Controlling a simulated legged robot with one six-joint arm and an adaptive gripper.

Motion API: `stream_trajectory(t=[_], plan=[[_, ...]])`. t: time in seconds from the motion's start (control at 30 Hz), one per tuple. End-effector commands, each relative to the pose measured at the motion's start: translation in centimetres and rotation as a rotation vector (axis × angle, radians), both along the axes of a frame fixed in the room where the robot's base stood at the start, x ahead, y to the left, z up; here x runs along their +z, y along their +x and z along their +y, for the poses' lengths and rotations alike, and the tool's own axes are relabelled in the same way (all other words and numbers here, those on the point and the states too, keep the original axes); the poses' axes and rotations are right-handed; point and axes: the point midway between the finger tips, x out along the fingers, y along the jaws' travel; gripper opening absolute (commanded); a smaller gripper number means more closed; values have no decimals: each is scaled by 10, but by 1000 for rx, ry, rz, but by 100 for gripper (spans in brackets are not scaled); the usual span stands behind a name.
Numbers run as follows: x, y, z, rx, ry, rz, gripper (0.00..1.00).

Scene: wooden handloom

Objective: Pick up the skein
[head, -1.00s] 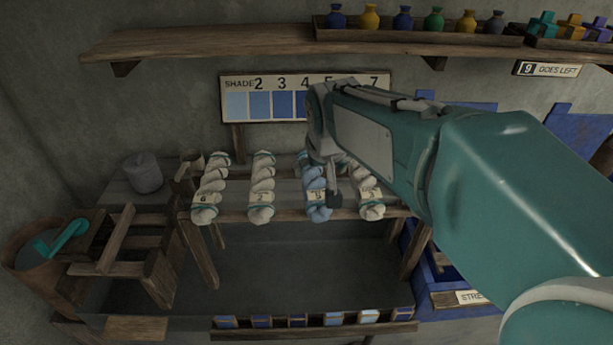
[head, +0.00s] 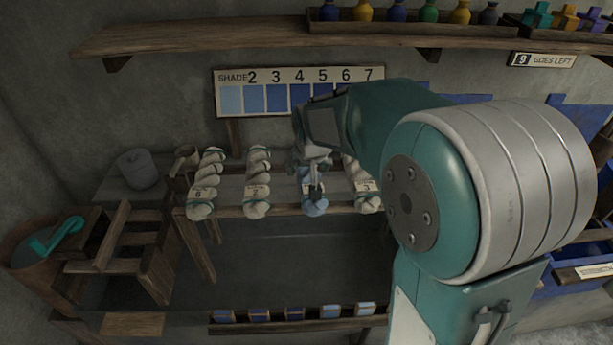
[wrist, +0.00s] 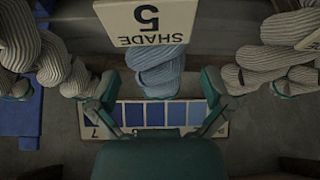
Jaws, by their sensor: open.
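The blue skein (head: 316,207) hangs third from the left in a row on a wooden rack (head: 232,211); my gripper hides its upper part in the head view. In the wrist view the blue skein (wrist: 158,72) carries a tag (wrist: 145,20) reading SHADE 5, upside down. My gripper (head: 313,170) is over this skein. In the wrist view its open fingers (wrist: 159,84) stand to the left and right of the skein, with gaps visible on both sides. I cannot tell how deep the fingers reach.
Pale skeins (head: 257,182) hang close on both sides of the blue one. A shade board (head: 255,100) stands behind the rack. A shelf (head: 200,38) with bottles runs above. A dark trough (head: 285,265) lies below, with a row of swatch blocks (head: 260,313) in front.

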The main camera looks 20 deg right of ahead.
Motion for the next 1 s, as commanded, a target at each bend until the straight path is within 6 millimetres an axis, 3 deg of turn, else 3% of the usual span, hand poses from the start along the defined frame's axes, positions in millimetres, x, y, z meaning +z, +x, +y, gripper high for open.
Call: stream_trajectory(t=[0.2,0.47,0.6,0.63,1.0], plan=[[-27,10,0,1,-3,2,100],[-28,11,0,1,-3,1,100],[-28,11,0,1,-3,1,38],[-28,11,0,1,-3,1,27],[-27,11,0,1,-3,2,27]])
